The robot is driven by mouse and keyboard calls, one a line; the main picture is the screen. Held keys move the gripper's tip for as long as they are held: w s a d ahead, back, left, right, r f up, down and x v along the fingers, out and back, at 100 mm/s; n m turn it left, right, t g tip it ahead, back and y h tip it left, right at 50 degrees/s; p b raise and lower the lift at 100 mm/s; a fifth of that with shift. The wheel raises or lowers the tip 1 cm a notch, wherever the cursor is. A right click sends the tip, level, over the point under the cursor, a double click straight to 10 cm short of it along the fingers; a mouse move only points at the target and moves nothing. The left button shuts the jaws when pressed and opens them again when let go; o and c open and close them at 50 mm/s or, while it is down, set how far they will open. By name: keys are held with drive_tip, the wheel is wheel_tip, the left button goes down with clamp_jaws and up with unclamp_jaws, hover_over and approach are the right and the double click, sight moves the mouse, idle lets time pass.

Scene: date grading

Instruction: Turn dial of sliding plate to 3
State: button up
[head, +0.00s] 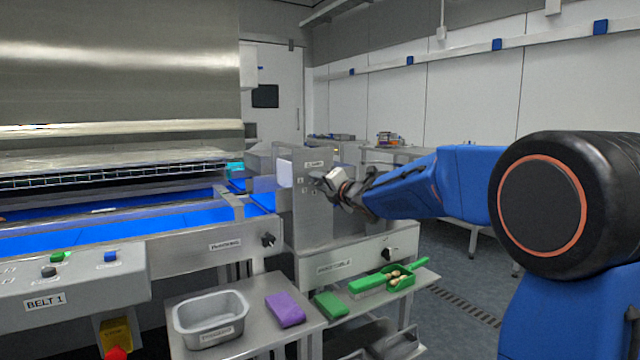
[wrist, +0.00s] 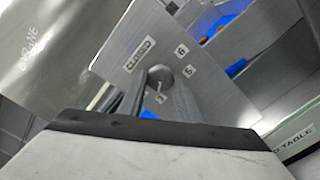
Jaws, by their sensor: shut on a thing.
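The sliding plate (head: 312,215) is an upright grey metal panel at the end of the blue belt. In the wrist view the plate (wrist: 135,38) carries a "CLOSED" label and the numbers 6 and 5; other marks near the fingers are partly hidden. The dial (wrist: 160,74) is a small round grey knob on it. My gripper (wrist: 158,88) is shut on the dial, one finger on each side. In the head view my gripper (head: 322,180) reaches the plate from the right and covers the dial. I cannot tell which number the dial points to.
Below stand a grey tub (head: 211,318), a purple cloth or sponge (head: 285,309), a green one (head: 331,305) and a green scoop (head: 400,280) with dates. A black knob (head: 268,240) sits on the belt frame. The blue belt (head: 150,226) lies left.

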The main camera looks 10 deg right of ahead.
drive_tip(key=shift+f+n, duration=0.2)
drive_tip(key=shift+n, duration=0.9)
drive_tip(key=o, duration=1)
drive_tip(key=shift+o, duration=0.2)
drive_tip(key=shift+s+r, duration=0.1)
drive_tip(key=shift+s, duration=0.05)
drive_tip(key=shift+s+d, duration=0.2)
drive_tip(key=shift+s, duration=0.15)
drive_tip(key=v, duration=1.6)
drive_tip(key=shift+s, duration=0.2)
